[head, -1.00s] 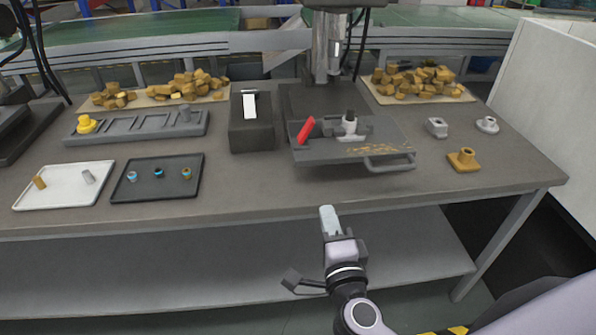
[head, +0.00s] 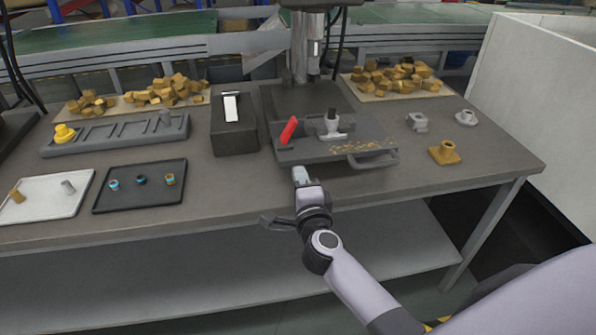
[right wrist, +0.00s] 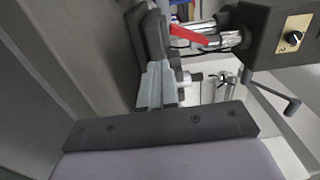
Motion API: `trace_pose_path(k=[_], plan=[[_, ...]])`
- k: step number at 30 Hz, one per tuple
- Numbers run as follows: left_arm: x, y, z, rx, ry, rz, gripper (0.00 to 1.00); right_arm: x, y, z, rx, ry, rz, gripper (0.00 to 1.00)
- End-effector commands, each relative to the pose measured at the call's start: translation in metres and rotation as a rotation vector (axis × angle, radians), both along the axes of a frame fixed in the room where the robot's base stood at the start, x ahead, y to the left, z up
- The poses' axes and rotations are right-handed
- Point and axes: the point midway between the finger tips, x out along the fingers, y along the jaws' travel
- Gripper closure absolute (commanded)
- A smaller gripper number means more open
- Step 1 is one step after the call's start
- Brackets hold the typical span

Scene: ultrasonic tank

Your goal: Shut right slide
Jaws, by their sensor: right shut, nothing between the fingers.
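The slide is a dark grey plate (head: 292,155) under the press, sticking out toward the front of the bench. It carries a red lever (head: 289,130), a light grey fixture (head: 333,126) and yellowish chips, with a bar handle (head: 373,158) at its front right. My right gripper (head: 300,174) is shut and empty, just in front of the slide's left front edge; whether it touches is unclear. In the right wrist view its pale fingers (right wrist: 155,86) are together beside a dark plate, with the red lever (right wrist: 190,30) beyond. My left gripper is out of view.
A dark box with a white lever (head: 235,140) stands left of the slide. A black tray (head: 120,203), a white tray (head: 42,212) and a slotted grey rack (head: 120,145) lie further left. Loose metal parts, including a brass-coloured one (head: 445,153), stand at right.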

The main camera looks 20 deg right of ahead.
Motion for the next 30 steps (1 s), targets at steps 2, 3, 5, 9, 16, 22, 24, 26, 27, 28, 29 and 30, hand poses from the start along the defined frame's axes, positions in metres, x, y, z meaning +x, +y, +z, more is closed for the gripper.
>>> trace_pose_path(k=[2, 3, 5, 9, 16, 22, 24, 26, 27, 28, 29, 30], plan=[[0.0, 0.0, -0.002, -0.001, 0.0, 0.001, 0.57, 0.01, -0.002, 0.0, 0.0, -0.001, 0.0, 1.0], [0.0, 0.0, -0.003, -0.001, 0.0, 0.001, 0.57, 0.014, -0.003, 0.0, 0.0, -0.001, 0.001, 1.0], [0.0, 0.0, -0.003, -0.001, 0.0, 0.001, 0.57, 0.018, -0.004, 0.0, 0.001, -0.001, 0.001, 1.0], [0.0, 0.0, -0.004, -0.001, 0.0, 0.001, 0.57, 0.023, -0.005, 0.0, 0.001, 0.0, 0.001, 1.0], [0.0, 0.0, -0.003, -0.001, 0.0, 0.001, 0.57, 0.024, -0.006, 0.0, 0.001, 0.0, 0.001, 1.0], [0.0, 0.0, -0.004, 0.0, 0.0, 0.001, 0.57, 0.025, -0.006, 0.0, 0.001, 0.0, 0.001, 1.0], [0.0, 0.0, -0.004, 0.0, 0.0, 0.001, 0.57, 0.028, -0.007, 0.0, 0.001, -0.001, 0.001, 1.0], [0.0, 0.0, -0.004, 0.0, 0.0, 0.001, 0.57, 0.033, -0.008, 0.0, 0.001, -0.001, 0.0, 1.0], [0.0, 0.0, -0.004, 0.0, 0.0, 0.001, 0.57, 0.037, -0.009, 0.001, 0.002, -0.001, 0.0, 1.0], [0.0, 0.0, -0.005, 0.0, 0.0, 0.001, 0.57, 0.04, -0.01, 0.0, 0.001, -0.001, 0.0, 1.0], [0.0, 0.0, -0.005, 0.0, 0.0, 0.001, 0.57, 0.045, -0.011, 0.001, 0.001, -0.002, 0.0, 1.0], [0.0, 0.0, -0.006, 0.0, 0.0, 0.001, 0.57, 0.051, -0.012, 0.001, 0.001, -0.002, 0.0, 1.0]])
